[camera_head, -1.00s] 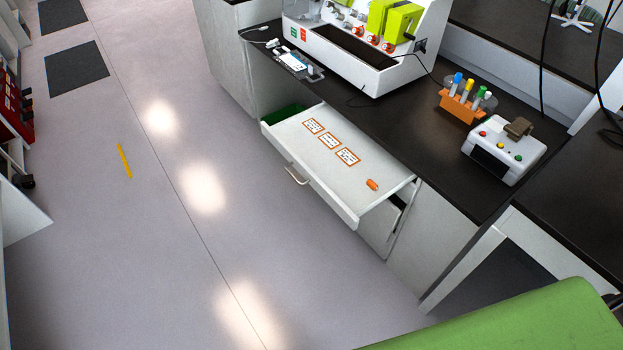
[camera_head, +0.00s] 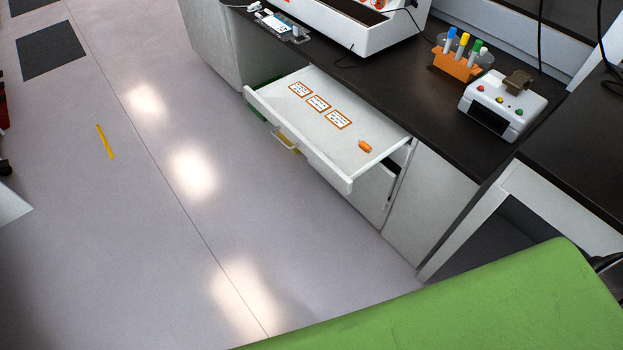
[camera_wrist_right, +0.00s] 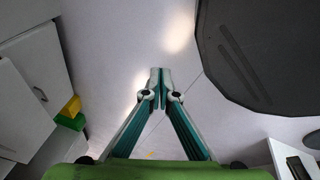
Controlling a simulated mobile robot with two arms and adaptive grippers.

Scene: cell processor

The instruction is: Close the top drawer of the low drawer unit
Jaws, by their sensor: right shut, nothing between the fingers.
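The top drawer (camera_head: 325,135) of the low drawer unit (camera_head: 430,195) is pulled well out from under the dark counter. It is white, with a pale bar handle (camera_head: 285,139) on its front. Three orange-edged white cards (camera_head: 318,104) and a small orange piece (camera_head: 365,146) lie in it. In the right wrist view my right gripper (camera_wrist_right: 161,72) is shut and empty, with bare floor behind its fingertips. It does not show in the head view, so its distance from the drawer is unclear. My left gripper is not in view.
On the counter (camera_head: 400,92) stand an orange tube rack (camera_head: 456,64) and a white control box (camera_head: 503,104). A yellow box (camera_wrist_right: 72,106) and a green box (camera_wrist_right: 70,122) show beside white cabinet fronts at the wrist view's left. The floor (camera_head: 190,240) before the drawer is clear.

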